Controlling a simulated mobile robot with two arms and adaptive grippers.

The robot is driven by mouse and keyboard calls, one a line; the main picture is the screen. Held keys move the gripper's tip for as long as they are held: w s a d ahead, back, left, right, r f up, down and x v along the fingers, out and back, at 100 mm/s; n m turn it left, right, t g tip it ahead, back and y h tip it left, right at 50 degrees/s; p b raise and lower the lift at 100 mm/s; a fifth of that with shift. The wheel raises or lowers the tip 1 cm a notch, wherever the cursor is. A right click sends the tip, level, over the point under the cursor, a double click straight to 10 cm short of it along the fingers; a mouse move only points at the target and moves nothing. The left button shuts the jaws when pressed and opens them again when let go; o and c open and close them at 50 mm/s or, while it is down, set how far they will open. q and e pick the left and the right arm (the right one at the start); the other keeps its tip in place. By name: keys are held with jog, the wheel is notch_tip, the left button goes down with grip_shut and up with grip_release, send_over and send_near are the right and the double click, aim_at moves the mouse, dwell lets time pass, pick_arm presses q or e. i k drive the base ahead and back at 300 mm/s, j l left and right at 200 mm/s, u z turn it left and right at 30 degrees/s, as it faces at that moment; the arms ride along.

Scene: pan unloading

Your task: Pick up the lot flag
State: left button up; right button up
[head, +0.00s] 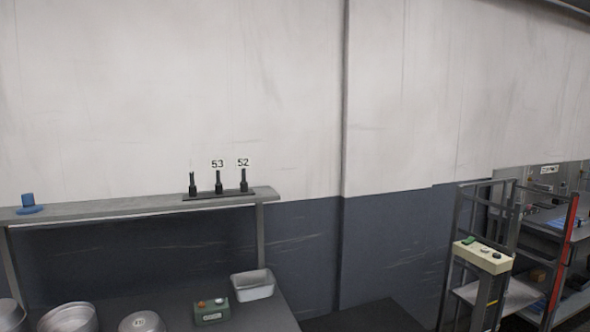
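Two small white flags, one numbered 53 (217,163) and one numbered 52 (243,162), stand upright above dark posts in a narrow dark rack (205,197). The rack sits near the right end of a long grey shelf (110,208) against the wall. A third dark post (193,185) at the rack's left shows no number plate. Neither of my grippers is in view.
A blue round-based object (28,204) sits at the shelf's left. Below are round metal pans (68,318), a green button box (211,312) and a pale rectangular tray (252,284) on a dark table. A control pedestal (484,257) and rack (572,235) stand at right.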

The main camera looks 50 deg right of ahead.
aim_at(242, 162)
jog(key=z, duration=1.15)
jog(key=u, duration=0.4)
